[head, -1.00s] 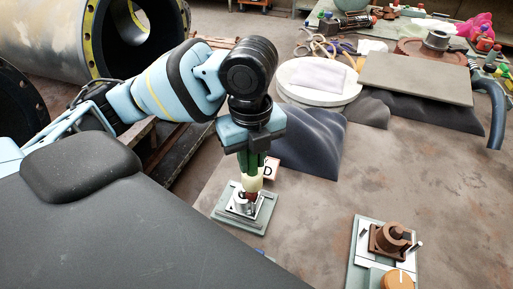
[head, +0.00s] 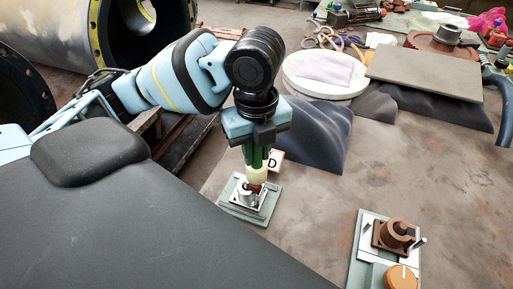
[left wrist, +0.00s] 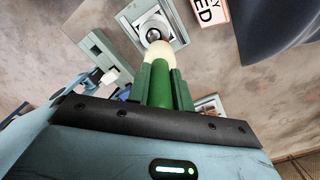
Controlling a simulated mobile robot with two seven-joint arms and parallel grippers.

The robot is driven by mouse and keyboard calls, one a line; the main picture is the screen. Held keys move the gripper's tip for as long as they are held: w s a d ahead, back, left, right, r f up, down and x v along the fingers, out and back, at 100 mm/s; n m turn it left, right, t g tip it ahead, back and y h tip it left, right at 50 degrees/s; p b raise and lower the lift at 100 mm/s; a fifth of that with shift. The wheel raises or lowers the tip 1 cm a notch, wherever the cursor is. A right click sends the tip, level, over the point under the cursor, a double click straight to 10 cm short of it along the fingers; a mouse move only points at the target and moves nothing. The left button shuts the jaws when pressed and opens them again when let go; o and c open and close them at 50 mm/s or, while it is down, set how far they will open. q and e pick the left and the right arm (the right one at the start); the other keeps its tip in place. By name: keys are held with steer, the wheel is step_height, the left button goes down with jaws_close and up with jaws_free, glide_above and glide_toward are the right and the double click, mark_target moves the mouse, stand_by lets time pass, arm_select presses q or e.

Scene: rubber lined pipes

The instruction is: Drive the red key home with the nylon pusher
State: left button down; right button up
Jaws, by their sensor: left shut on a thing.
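My left gripper (head: 257,156) is shut on the green handle of the nylon pusher (head: 257,174), which points down with its cream head lowest. The left wrist view also shows the green handle (left wrist: 161,88) between the fingers. A small patch of the red key (head: 256,188) shows just under the cream head, at the metal fixture (head: 237,209) on its grey-green plate. The head hides most of the key, and I cannot tell whether they touch or how deep the key sits. My right gripper is not in view.
A second fixture (head: 359,262) with a brown block and an orange knob stands at the front right. A lettered card (head: 275,161) lies behind the first fixture. Dark humped mats (head: 318,135), a white round stand (head: 298,86) and a grey slab (head: 425,75) lie farther back.

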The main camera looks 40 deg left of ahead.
arm_select(q)
steer(key=shift+f, duration=0.4)
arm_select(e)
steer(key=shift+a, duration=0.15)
arm_select(q)
steer(key=shift+f, duration=0.35)
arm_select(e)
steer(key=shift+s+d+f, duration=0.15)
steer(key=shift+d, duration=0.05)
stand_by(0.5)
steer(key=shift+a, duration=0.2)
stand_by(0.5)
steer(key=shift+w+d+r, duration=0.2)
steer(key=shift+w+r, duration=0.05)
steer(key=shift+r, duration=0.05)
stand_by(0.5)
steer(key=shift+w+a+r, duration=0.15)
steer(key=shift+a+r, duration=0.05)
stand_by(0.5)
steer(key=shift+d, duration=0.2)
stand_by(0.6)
arm_select(q)
steer(key=shift+p, duration=0.3)
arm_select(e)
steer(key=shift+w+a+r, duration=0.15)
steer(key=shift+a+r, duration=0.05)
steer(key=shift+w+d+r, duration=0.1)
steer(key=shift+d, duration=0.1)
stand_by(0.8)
